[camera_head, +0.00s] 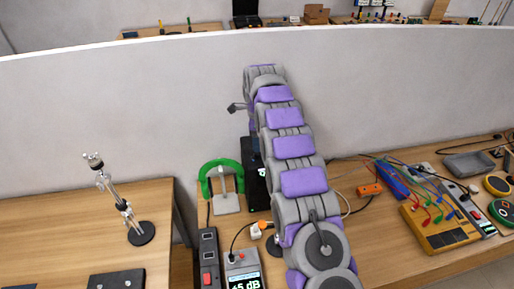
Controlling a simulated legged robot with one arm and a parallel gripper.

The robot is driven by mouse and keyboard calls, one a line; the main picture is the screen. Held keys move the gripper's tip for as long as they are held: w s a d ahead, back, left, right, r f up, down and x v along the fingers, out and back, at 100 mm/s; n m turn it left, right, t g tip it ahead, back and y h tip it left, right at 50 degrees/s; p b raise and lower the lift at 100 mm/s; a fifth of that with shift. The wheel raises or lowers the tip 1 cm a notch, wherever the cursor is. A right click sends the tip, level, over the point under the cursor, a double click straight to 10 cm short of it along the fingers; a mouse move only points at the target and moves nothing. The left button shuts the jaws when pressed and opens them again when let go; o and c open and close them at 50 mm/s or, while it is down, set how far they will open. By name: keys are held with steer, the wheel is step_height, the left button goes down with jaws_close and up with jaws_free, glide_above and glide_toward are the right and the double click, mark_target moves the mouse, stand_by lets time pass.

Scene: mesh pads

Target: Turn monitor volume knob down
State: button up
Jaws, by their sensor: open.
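A black box-shaped unit (252,172), which looks like the monitor, stands upright on the wooden bench behind my arm. My arm covers its right part, and I cannot make out a volume knob. My purple and grey arm reaches up across the middle of the view. My gripper (237,107) shows small and dark at the left of the arm's upper end, in front of the grey partition. It is open, with nothing seen in it, and above and apart from the black unit.
A green headphone-like ring on a stand (223,180), a sound meter reading dB (243,273) and a power strip (208,258) are close by. A metal stand (130,207) is on the left table. Boards and wires (437,219) crowd the right. A grey partition (120,110) stands behind.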

step_height(320, 180, up, 11)
steer(key=p, duration=0.6)
steer(key=shift+r+p, duration=0.2)
steer(key=shift+p, duration=0.2)
steer(key=shift+r, duration=0.1)
steer(key=b, duration=0.5)
glide_above(258, 155)
steer(key=w, duration=0.1)
step_height(258, 155, down, 6)
step_height(258, 155, down, 11)
steer(key=shift+w+a+f, duration=0.15)
steer(key=shift+f, duration=0.05)
steer(key=c, duration=1)
steer(key=shift+c, duration=0.2)
